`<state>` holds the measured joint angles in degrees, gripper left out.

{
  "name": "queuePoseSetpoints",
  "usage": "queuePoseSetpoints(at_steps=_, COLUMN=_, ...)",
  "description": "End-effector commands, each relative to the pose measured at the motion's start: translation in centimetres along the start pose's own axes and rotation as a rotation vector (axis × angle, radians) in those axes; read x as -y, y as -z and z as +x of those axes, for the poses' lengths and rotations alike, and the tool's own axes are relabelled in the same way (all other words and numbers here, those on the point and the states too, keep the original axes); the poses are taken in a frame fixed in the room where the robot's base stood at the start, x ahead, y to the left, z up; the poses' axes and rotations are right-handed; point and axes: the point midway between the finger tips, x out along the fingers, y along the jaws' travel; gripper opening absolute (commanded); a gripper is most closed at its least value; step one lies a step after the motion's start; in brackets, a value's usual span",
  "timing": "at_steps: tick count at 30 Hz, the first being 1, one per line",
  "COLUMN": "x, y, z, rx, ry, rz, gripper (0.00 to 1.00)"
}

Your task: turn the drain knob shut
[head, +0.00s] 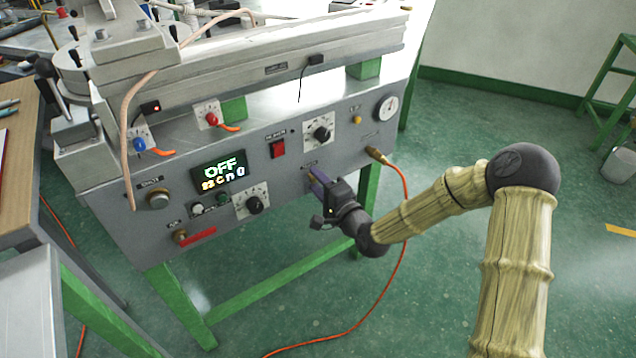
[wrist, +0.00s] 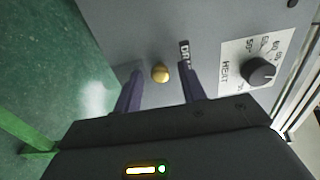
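The drain knob (wrist: 160,73) is a small round brass knob on the grey machine panel, beside a partly covered label starting "DR". In the wrist view it lies between my gripper's two purple fingers, with a gap showing on each side. My gripper (wrist: 161,70) is open and empty, its fingertips close to the panel. I cannot tell how far the fingers reach past the knob. In the head view my gripper (head: 317,186) is at the panel's lower right part and hides the knob. The knob's turn position cannot be read.
A heat dial (wrist: 262,72) sits close by on the panel. Another black dial (head: 255,204) is to my gripper's left, and a hose fitting (head: 375,153) with an orange hose is to its right. A red lever (head: 198,238) is at lower left. Open floor lies right of the machine.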

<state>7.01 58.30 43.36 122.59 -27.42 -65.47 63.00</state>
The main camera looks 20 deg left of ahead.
Motion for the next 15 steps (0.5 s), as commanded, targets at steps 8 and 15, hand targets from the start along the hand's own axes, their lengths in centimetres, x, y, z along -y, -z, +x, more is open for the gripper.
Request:
queuePoseSetpoints(at_steps=8, x=0.1, y=0.1, z=-1.1, rx=-0.001, ry=-0.002, rz=0.000, gripper=0.41)
queuePoseSetpoints(at_steps=15, x=0.1, y=0.1, z=-5.2, rx=-0.001, ry=-0.003, rz=0.002, gripper=0.41)
